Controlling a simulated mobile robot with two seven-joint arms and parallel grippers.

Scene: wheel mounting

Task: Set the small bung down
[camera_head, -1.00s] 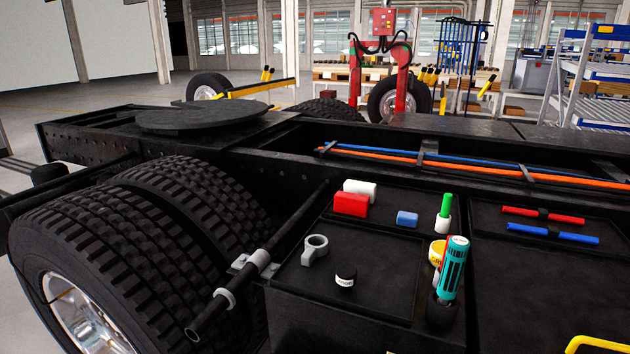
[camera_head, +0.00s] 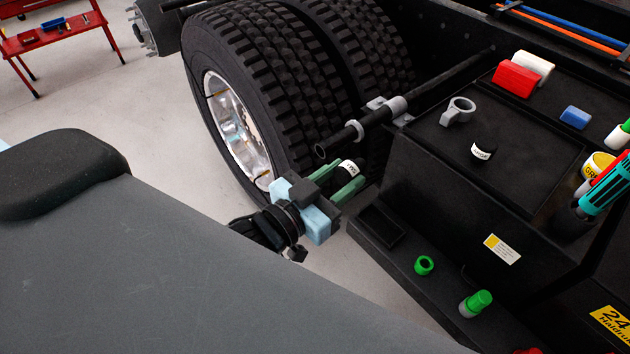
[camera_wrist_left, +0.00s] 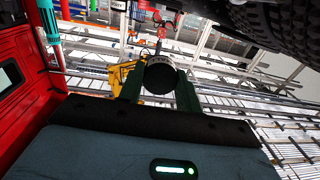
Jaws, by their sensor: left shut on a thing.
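My left gripper (camera_head: 350,172) is in the middle of the head view, shut on a small black bung with a white label band (camera_head: 348,165). It holds the bung in the air beside the tyre and in front of the dark chassis box. In the left wrist view the round dark bung (camera_wrist_left: 159,76) sits between the two green fingers. A similar black piece with a white label (camera_head: 484,149) stands on the box top, apart from my gripper. My right gripper is not in view.
A large tyre (camera_head: 262,75) and a black rod (camera_head: 430,100) lie behind my gripper. The low step has an empty shallow recess (camera_head: 378,229), a green ring (camera_head: 424,265) and a green-topped grey cylinder (camera_head: 476,303). A grey ring piece (camera_head: 458,110) and red block (camera_head: 517,78) stand on the box top.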

